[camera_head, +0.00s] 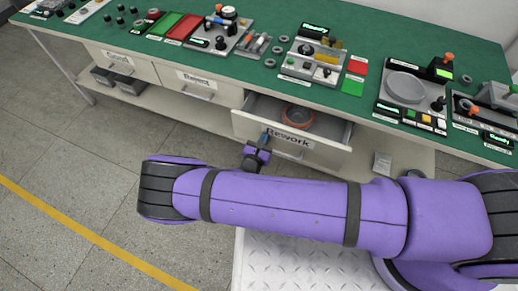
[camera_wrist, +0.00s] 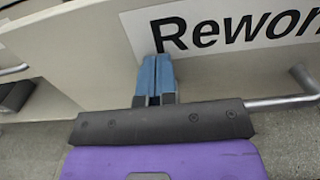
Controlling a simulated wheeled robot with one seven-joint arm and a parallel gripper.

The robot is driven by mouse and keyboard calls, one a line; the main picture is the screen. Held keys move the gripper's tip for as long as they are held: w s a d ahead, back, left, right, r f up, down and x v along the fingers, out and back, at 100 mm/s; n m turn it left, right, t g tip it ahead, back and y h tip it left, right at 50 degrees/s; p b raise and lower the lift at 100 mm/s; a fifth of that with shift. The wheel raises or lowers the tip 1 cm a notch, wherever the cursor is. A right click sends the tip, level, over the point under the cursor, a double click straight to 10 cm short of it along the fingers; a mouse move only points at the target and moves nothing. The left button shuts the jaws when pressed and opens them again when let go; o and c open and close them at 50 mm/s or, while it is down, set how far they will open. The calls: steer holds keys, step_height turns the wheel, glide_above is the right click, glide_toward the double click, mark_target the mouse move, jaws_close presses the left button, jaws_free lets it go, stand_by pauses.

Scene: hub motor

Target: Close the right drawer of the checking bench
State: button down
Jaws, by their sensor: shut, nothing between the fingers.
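The right drawer (camera_head: 320,151) of the checking bench (camera_head: 250,62) carries a "Rework" label and is pulled partly out. An orange-rimmed round part (camera_head: 298,117) lies inside it. In the wrist view the drawer front (camera_wrist: 100,45) fills the upper part, with the label (camera_wrist: 230,28) at the upper right and the bar handle (camera_wrist: 282,102) at the right. My gripper (camera_head: 265,138) is at the left part of the drawer front. Its blue fingers (camera_wrist: 156,72) are together and empty, at or very near the front panel beside the label's left end. I cannot tell whether they touch it.
Two other labelled drawers (camera_head: 197,84) (camera_head: 118,60) left of it look shut. Grey bins (camera_head: 117,79) stand on the lower shelf at the left. Devices and coloured mats cover the green top. The grey floor (camera_head: 70,150) in front of the bench is clear at the left.

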steer(key=x, duration=1.3)
steer(key=shift+w+d, duration=0.1)
steer(key=shift+w, duration=0.15)
steer(key=shift+r, duration=0.1)
